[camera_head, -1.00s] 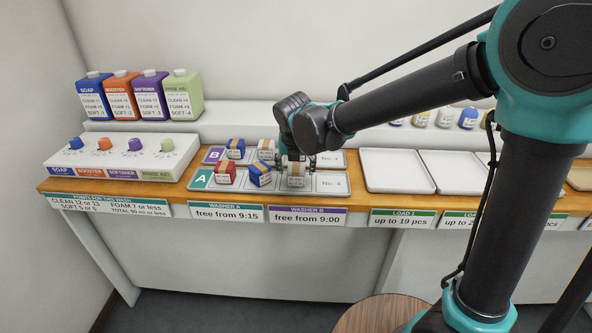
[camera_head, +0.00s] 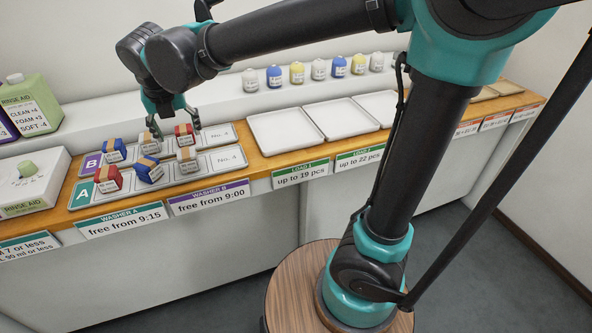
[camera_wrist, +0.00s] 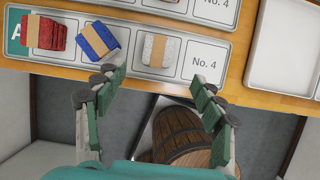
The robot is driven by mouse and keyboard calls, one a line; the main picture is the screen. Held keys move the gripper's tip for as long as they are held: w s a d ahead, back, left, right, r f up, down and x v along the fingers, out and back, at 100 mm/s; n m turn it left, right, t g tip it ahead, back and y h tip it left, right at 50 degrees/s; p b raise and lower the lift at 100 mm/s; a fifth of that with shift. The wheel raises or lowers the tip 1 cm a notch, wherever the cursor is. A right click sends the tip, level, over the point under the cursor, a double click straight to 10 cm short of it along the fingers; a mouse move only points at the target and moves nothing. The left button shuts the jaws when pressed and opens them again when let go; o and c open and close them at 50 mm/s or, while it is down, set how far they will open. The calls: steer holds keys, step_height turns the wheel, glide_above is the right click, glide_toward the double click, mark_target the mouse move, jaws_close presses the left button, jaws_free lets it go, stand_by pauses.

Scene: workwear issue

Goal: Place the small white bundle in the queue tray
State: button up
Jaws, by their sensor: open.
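A white bundle with a tan band (camera_head: 187,160) sits in the third slot of queue tray A (camera_head: 225,158), beside the bare No. 4 slot. It also shows in the wrist view (camera_wrist: 161,50). A second whitish bundle (camera_head: 150,145) sits in tray B (camera_head: 219,134), behind. I cannot tell which is smaller. My gripper (camera_head: 176,130) is open and empty above the trays, its fingers apart from the white bundle in tray A. In the wrist view, nothing lies between the fingers (camera_wrist: 160,95).
Tray A also holds a red bundle (camera_head: 108,179) and a blue bundle (camera_head: 149,170). Tray B also holds a blue (camera_head: 115,150) and a red bundle (camera_head: 184,135). Empty white load trays (camera_head: 285,133) stand to the right. Several small bottles (camera_head: 297,73) line the shelf behind.

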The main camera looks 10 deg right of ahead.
steer(key=w+d+f+m, duration=0.1)
steer(key=d+f+m, duration=0.2)
steer(key=d+m, duration=0.3)
steer(key=w+d+f+m, duration=0.1)
steer(key=d+f+m, duration=0.2)
steer(key=d+m, duration=0.3)
steer(key=d+f+m, duration=0.4)
steer(key=d+m, duration=0.2)
steer(key=d, duration=0.5)
steer(key=shift+w+d+m+h, duration=0.15)
steer(key=shift+w+m+h, duration=0.15)
steer(key=shift+w, duration=0.1)
steer(key=s+d+f+m, duration=0.5)
steer(key=d+m, duration=0.3)
steer(key=m, duration=0.2)
steer(key=s+d+f+m, duration=0.5)
steer(key=d+m, duration=0.3)
steer(key=m, duration=0.1)
steer(key=shift+d+m, duration=0.25)
steer(key=shift+m, duration=0.15)
steer(key=shift+r, duration=0.1)
